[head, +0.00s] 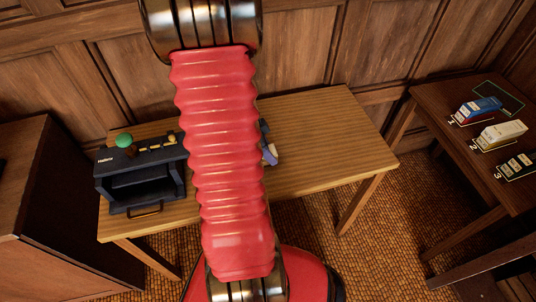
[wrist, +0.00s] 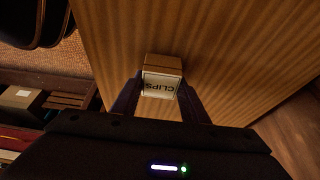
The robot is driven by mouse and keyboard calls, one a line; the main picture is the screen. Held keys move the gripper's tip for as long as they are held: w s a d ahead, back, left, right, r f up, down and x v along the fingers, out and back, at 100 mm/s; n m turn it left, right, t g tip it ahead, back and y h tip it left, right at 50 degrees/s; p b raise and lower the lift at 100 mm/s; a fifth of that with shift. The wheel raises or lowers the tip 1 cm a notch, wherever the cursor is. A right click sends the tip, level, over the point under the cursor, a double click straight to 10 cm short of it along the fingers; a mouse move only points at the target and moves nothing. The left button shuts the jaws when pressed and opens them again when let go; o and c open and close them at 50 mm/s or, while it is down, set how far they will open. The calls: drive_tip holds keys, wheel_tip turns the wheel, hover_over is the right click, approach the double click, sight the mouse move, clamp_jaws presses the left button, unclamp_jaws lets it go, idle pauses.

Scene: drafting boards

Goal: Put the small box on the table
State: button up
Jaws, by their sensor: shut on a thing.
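The small box (wrist: 161,66) is brown with a white face marked "CLIPS". It sits between the two dark fingers of my gripper (wrist: 161,88), which is shut on it. The wooden table (wrist: 225,60) fills most of the wrist view beyond the box. I cannot tell whether the box touches the tabletop. In the head view the table (head: 320,130) stands in the middle, and my red arm hides the box. A small blue and pale shape shows at the arm's right edge, and I cannot tell what it is.
A dark open-fronted unit (head: 140,175) with a green knob (head: 124,141) stands on the table's left. The table's right half looks clear. A side table (head: 455,95) at the right holds several small items in numbered outlines. A dark wooden cabinet (head: 75,200) stands at left.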

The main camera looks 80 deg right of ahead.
drive_tip(key=shift+f, duration=0.8)
drive_tip(key=o, duration=1.1)
drive_tip(key=shift+f, duration=0.1)
drive_tip(key=v, duration=1.2)
drive_tip(key=shift+s, duration=0.1)
